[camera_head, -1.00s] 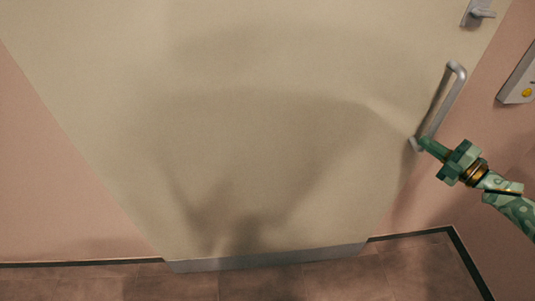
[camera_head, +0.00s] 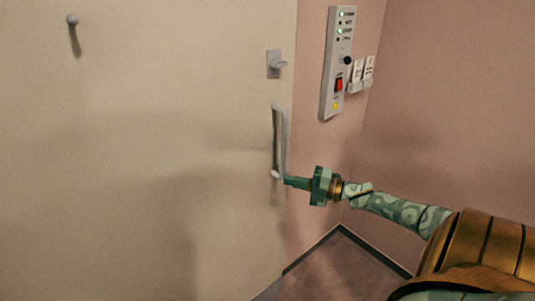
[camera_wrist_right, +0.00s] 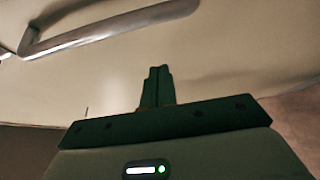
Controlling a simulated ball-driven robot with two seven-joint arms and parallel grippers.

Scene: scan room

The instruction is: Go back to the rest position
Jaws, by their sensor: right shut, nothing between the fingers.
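My right gripper (camera_head: 287,181) is shut and empty, beside the lower end of the grey door handle (camera_head: 280,140). In the head view its tip overlaps the handle's lower end; I cannot tell whether they touch. In the right wrist view the shut fingers (camera_wrist_right: 158,86) point at the cream door, with the handle (camera_wrist_right: 110,28) above them and apart. My right arm (camera_head: 400,212) reaches in from the lower right. My left gripper is out of view.
The cream door (camera_head: 130,130) fills the left, with a latch (camera_head: 275,64) above the handle and a knob (camera_head: 72,20) at upper left. A control panel (camera_head: 338,65) hangs on the pink wall (camera_head: 450,110). Brown floor (camera_head: 340,270) shows below, with open room there.

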